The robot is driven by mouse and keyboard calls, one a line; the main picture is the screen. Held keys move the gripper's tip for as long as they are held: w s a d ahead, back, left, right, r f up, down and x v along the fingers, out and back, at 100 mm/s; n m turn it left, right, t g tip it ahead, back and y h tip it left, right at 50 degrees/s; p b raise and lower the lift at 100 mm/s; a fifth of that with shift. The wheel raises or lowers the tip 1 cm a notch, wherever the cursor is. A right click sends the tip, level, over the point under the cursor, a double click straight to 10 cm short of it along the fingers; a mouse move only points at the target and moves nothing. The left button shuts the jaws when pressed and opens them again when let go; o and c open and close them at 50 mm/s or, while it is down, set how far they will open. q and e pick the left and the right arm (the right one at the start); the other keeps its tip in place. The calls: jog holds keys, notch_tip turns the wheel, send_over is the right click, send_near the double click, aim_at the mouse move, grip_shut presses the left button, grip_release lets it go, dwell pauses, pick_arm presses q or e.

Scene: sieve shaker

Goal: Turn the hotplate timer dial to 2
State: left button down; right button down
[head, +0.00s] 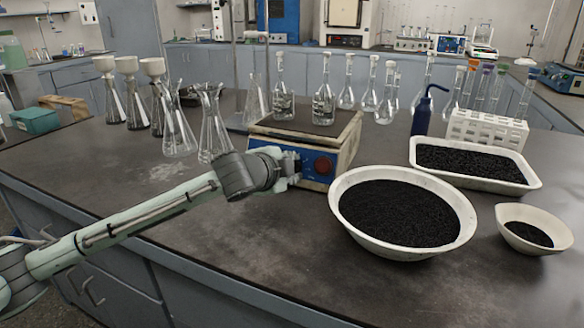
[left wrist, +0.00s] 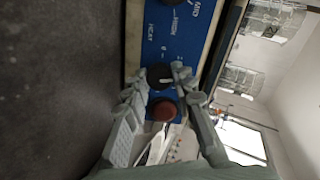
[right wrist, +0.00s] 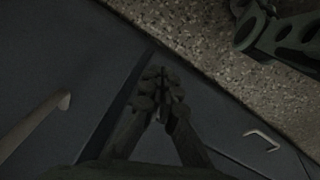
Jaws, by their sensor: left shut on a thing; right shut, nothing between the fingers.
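The hotplate (head: 343,150) stands on the bench with a blue front panel. A black dial (left wrist: 155,73) with a white pointer mark sits beside a red knob (left wrist: 164,110). My left gripper (head: 292,166) is at the panel; in its wrist view its fingertips (left wrist: 160,77) are shut on the black dial, one on each side. In the head view the gripper hides the dial; the red knob (head: 322,167) shows right of it. My right gripper (right wrist: 160,82) is shut and empty.
Two flasks (head: 323,105) stand on the hotplate. A large bowl (head: 440,240) of black grains is close to its right front. A tray (head: 533,178) and small bowl (head: 515,238) lie further right. Glass flasks (head: 178,135) stand left. Cabinet fronts (right wrist: 60,60) are near my right gripper.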

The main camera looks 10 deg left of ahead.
pick_arm(q)
jog(key=shift+m, duration=1)
jog(key=c, duration=1.3)
grip_release()
jog(key=shift+o, duration=0.2)
jog(key=v, duration=1.2)
jog(key=shift+d, duration=0.1)
